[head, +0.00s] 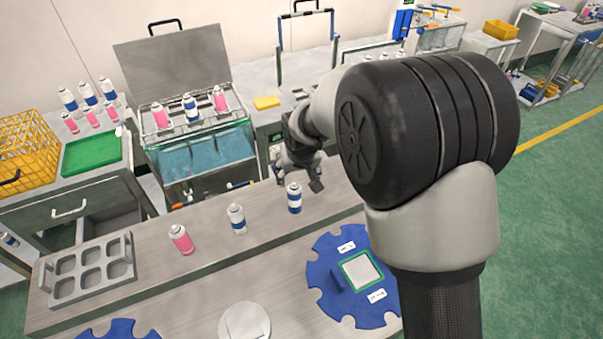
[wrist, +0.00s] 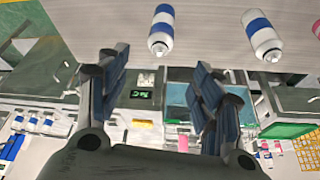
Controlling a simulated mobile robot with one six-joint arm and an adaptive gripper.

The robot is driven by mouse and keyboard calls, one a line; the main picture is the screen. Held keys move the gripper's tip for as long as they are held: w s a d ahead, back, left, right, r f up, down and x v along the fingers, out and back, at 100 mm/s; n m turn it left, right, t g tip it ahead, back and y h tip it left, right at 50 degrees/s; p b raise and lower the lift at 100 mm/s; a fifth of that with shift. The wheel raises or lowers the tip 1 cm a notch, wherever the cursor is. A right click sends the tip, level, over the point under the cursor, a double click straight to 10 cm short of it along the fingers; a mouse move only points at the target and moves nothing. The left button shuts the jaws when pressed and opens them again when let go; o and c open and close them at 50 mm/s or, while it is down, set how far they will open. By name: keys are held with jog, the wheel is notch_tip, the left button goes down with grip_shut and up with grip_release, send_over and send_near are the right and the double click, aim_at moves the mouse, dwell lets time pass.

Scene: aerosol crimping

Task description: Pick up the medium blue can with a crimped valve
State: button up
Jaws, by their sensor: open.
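Two white cans with blue bands stand upright on the front bench in the head view. One blue-banded can (head: 294,198) is right under my gripper (head: 298,183); the other blue-banded can (head: 237,219) stands to its left. In the wrist view, the first can (wrist: 161,30) lies ahead of my gripper (wrist: 162,60), roughly in line with the gap between the fingers, and the second can (wrist: 263,35) is off to the right. My gripper is open and empty, apart from both cans. The valve crimping is too small to tell.
A pink can (head: 181,239) stands farther left, near a grey compartment rack (head: 92,270). A blue notched disc (head: 330,295) lies at right. Behind are a water bath (head: 205,158) with cans above it, a green tray (head: 92,153) and a yellow basket (head: 25,150).

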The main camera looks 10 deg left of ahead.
aim_at(294, 187)
jog(key=b+x, duration=0.2)
jog(key=x, duration=1)
jog(key=shift+a+f+b, duration=0.2)
jog(key=shift+f+b, duration=0.1)
jog(key=x, duration=0.2)
jog(key=b+x, duration=0.1)
jog(key=x, duration=0.2)
jog(key=shift+d+f+b, duration=0.2)
jog(key=shift+b, duration=0.1)
jog(key=shift+c, duration=0.2)
jog(key=c, duration=1.1)
